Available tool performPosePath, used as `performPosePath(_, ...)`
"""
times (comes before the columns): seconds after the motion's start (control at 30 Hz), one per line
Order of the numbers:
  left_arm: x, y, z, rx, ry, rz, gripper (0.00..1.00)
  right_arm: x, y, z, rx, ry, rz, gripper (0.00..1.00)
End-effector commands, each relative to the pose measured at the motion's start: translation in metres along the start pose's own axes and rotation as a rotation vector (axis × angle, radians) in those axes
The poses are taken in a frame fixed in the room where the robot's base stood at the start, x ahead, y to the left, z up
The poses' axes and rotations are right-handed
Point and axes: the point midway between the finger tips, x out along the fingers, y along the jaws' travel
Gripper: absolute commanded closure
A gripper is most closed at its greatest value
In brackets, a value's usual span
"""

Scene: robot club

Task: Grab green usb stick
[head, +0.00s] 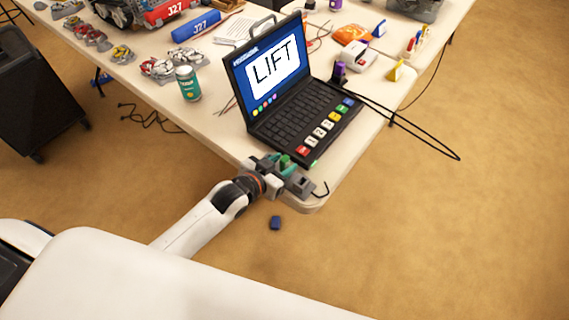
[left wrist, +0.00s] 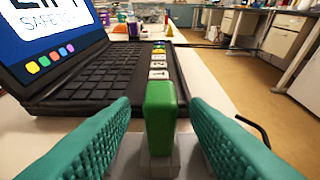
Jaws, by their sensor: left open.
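The green USB stick (left wrist: 161,112) stands upright in the middle of the left wrist view, in front of the laptop. It shows as a small green patch at the table's front edge in the head view (head: 285,160). My left gripper (head: 282,172) is at that edge, just in front of the laptop. Its two teal ribbed fingers are open, one on each side of the stick in the left wrist view, with a visible gap on both sides. The stick's lower end meets a grey part, and I cannot tell how it is seated. My right gripper is out of view.
The open laptop (head: 290,118) lies close beyond the gripper. A teal can (head: 188,84) stands left of it. A black cable (head: 425,138) hangs off the right edge. A small blue object (head: 275,223) lies on the floor below the gripper.

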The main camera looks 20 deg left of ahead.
Motion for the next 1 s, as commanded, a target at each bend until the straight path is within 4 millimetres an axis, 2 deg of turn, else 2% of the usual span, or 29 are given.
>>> performPosePath(0.1,0.019,0.0,0.001,-0.001,-0.002,-0.001,0.58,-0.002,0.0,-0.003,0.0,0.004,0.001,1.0)
performPosePath(0.2,0.029,0.0,0.0,-0.001,-0.001,-0.001,0.58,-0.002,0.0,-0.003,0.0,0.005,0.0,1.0)
performPosePath(0.47,0.031,-0.001,-0.001,0.0,0.0,-0.002,0.58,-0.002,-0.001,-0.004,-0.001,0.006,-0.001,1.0)
performPosePath(0.57,0.031,0.0,-0.001,0.0,0.0,-0.002,0.71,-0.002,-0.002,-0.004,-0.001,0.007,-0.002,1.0)
performPosePath(0.73,0.031,0.0,-0.001,0.0,0.0,-0.001,0.99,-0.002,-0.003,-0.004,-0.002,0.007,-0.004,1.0)
performPosePath(1.0,0.031,0.0,0.0,0.0,-0.001,-0.001,1.0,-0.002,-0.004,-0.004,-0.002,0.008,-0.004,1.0)
